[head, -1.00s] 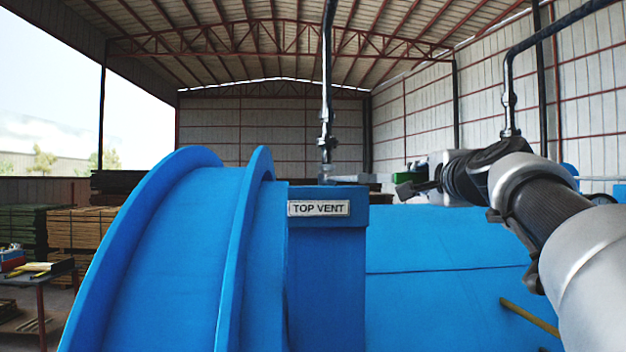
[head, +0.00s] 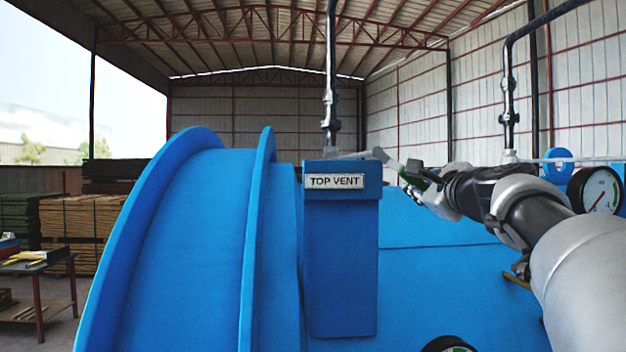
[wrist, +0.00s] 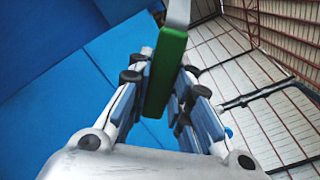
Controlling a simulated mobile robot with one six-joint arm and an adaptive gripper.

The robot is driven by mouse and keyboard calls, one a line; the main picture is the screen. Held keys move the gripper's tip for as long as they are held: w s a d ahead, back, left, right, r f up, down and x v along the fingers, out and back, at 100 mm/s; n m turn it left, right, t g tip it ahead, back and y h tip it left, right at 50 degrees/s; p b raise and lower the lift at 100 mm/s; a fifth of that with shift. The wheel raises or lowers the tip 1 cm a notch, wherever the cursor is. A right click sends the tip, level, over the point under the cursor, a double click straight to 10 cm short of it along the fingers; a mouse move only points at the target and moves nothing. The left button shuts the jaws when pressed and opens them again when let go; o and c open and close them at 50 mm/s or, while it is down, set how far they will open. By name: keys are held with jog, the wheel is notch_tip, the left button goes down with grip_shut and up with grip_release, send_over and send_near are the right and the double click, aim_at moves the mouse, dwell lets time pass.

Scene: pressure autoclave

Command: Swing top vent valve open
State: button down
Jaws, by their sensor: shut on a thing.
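The top vent valve stands on its pipe (head: 331,80) behind a blue box with the TOP VENT label (head: 335,181). Its flat grey lever (head: 385,158) reaches right from the valve, past the box's top corner, and ends in a green grip (head: 432,174). My gripper (head: 420,177) comes from the right and is shut on the green grip. In the wrist view the green grip (wrist: 167,72) lies between the two fingers (wrist: 160,95), with the grey lever (wrist: 179,12) running out beyond. The valve body is partly hidden behind the box.
The blue vessel (head: 440,290) fills the foreground, with raised flanges (head: 257,240) at left. A pressure gauge (head: 598,190) stands beyond my arm, another (head: 448,344) at the bottom edge. A second pipe (head: 509,90) rises at right. A table (head: 38,268) stands far left.

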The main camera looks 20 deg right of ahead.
aim_at(377, 155)
jog(key=w+a+f+m+p, duration=0.1)
jog(key=w+a+f+m, duration=0.1)
jog(key=a+m, duration=0.6)
jog(key=shift+f+m, duration=0.85)
jog(key=shift+m, duration=0.15)
jog(key=c, duration=1.4)
grip_release()
jog(key=shift+a, duration=0.1)
jog(key=shift+c, duration=0.2)
jog(key=shift+r, duration=5)
